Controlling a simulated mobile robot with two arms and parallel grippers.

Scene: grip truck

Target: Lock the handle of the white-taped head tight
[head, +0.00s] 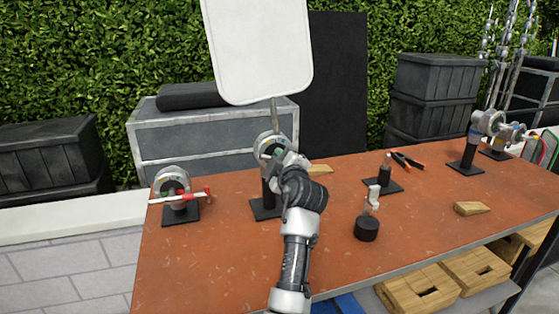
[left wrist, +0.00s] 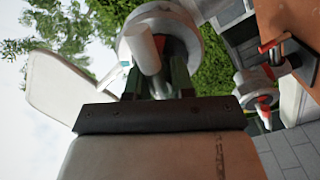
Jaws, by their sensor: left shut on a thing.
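The middle grip head (head: 268,143) is a round silver disc on a black stand with a dark base plate. A thin rod rises from it to a white panel (head: 258,50). My left gripper (head: 286,160) is at the front of this head. In the left wrist view, the left gripper (left wrist: 156,82) is shut on a pale cylindrical handle (left wrist: 146,52) in front of the head's round disc (left wrist: 190,38). I cannot make out white tape clearly. The handle's far end and the lock are partly hidden. My right gripper is not in view.
On the orange table (head: 230,270), another head with a red handle (head: 192,195) stands at left. The front left table area is clear.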

